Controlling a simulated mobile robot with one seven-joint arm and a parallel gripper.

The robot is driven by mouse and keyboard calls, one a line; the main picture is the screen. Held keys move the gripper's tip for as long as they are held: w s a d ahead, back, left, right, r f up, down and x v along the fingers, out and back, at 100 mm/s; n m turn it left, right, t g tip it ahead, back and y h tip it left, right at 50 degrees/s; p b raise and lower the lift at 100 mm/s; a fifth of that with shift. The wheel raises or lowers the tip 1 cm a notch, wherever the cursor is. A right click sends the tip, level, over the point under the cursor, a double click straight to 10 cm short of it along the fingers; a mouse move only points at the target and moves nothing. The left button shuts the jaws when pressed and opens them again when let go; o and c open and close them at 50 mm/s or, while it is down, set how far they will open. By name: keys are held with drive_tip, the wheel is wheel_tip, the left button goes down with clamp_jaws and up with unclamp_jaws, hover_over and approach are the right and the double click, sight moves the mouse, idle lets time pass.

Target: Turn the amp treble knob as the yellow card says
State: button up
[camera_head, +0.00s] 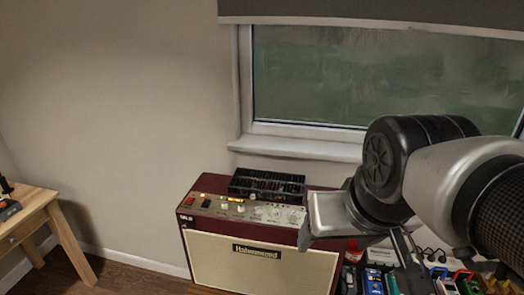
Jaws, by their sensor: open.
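The amp (262,262) is a dark red box with a cream front and a "Hohnermand"-like badge that is hard to read. Its control panel (245,209) on the top front edge carries a row of small pale knobs (275,212); their labels and pointers are too small to read, so I cannot tell which is treble. A small yellowish strip (234,200) lies at the panel's back edge; I cannot tell whether it is the card. My gripper (306,234) is open at the panel's right end, partly covering that corner. Whether it touches a knob is unclear.
A black slatted unit (267,185) sits on the amp's top behind the knobs. Several colored pedals and cables (400,280) crowd the space right of the amp. A wooden table (28,220) stands at the left, with clear floor between. A window sill (300,147) is behind.

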drive_tip(key=w+b, duration=0.1)
drive_tip(key=w, duration=0.2)
drive_tip(key=w+m+b, duration=0.1)
drive_tip(key=w, duration=0.3)
drive_tip(key=w+m+g+b, duration=0.1)
drive_tip(key=w+b, duration=0.1)
drive_tip(key=w, duration=0.2)
drive_tip(key=shift+a+f, duration=0.2)
drive_tip(key=shift+f, duration=0.2)
drive_tip(key=c, duration=0.8)
drive_tip(key=m+h+b, duration=0.2)
drive_tip(key=m+b, duration=0.2)
approach(293, 213)
drive_tip(key=shift+g, duration=0.3)
drive_tip(key=x, duration=0.3)
drive_tip(key=b+x, duration=0.1)
drive_tip(key=x, duration=0.3)
drive_tip(key=shift+w+f, duration=0.2)
drive_tip(key=shift+w, duration=0.15)
drive_tip(key=shift+c, duration=0.2)
drive_tip(key=shift+c, duration=0.3)
clamp_jaws()
